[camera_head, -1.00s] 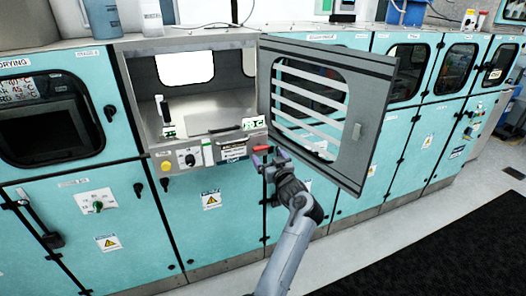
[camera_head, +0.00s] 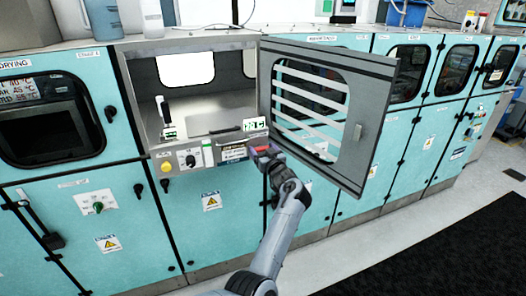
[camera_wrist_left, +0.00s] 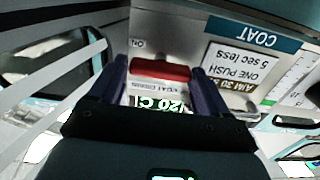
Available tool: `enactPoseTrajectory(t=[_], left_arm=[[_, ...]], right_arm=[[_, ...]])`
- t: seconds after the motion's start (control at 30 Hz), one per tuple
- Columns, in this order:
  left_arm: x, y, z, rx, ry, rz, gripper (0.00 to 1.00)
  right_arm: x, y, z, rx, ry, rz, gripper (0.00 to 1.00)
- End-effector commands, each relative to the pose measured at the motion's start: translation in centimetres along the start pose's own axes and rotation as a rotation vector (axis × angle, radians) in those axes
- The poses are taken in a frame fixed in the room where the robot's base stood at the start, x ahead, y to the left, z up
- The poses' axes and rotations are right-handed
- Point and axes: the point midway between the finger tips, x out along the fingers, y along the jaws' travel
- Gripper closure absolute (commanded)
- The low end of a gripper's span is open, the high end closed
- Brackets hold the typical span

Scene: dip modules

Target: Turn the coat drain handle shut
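The coat drain handle, a short red bar (camera_wrist_left: 160,69), is on a light metal panel in the left wrist view. A "COAT" label (camera_wrist_left: 253,34) shows upside down to its right. In the head view the red handle (camera_head: 261,147) is a small patch below the open chamber, partly covered by my gripper. My left gripper (camera_head: 268,153) is open at the panel. In the left wrist view its two purple fingers (camera_wrist_left: 160,88) stand apart, one at each end of the bar; I cannot tell whether they touch it. My right gripper is not in view.
The open chamber door (camera_head: 366,130) with its slatted window hangs just right of my gripper. The chamber (camera_head: 205,118) is open above it. A knob (camera_head: 190,160) and a yellow button (camera_head: 166,168) sit to the left. The floor in front is clear.

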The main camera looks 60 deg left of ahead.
Motion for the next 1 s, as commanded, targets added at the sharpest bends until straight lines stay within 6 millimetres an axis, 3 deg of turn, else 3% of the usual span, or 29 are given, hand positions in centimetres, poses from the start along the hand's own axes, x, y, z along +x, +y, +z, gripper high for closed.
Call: enactPoseTrajectory(t=[0.03, 0.23, 0.57, 1.0], left_arm=[[0.0, 0.0, 0.0, 0.0, 0.0, 0.0, 0.32], [0.0, 0.0, 0.0, 0.0, 0.0, 0.0, 0.6], [0.0, 0.0, -0.2, 0.054, 0.0, 0.0, 0.6], [0.0, 0.2, -0.5, 0.382, -0.001, 0.0, 0.6]], right_arm=[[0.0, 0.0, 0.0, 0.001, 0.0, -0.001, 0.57], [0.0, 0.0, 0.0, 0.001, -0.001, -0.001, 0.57], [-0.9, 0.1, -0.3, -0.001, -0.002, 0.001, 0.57], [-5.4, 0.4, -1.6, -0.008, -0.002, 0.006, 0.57]])
